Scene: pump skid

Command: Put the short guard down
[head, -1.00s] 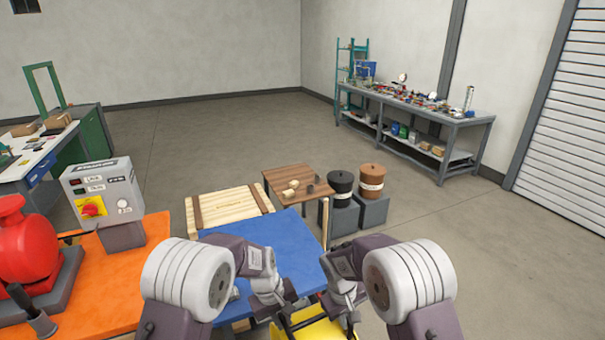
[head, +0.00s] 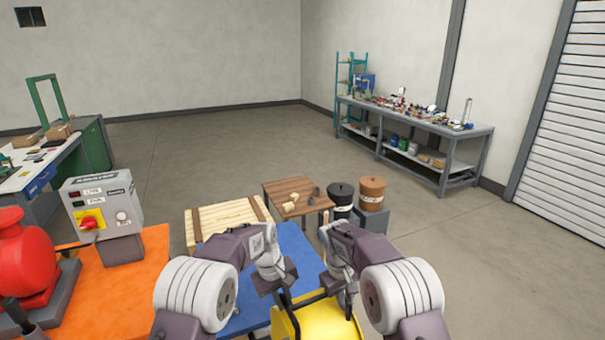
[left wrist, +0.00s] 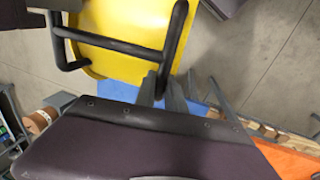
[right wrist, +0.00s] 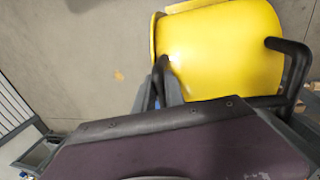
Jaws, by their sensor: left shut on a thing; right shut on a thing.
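The short guard (head: 330,322) is a curved yellow cover with black bar handles, at the bottom middle of the head view. My left gripper (head: 284,299) is shut on a black handle at its left side. My right gripper (head: 346,303) is shut at its right side. In the left wrist view the yellow guard (left wrist: 118,62) and its black bars fill the top left. In the right wrist view the guard (right wrist: 222,48) shows at the upper right, with floor beside it. The guard's lower part is cut off in the head view, and its underside is hidden.
A blue tabletop (head: 297,262) lies just beyond the guard. An orange table (head: 145,280) with a grey control box (head: 98,195) and a red machine (head: 22,255) is at left. A slatted wooden crate (head: 215,222), a brown table (head: 282,187) and two lidded drums stand behind.

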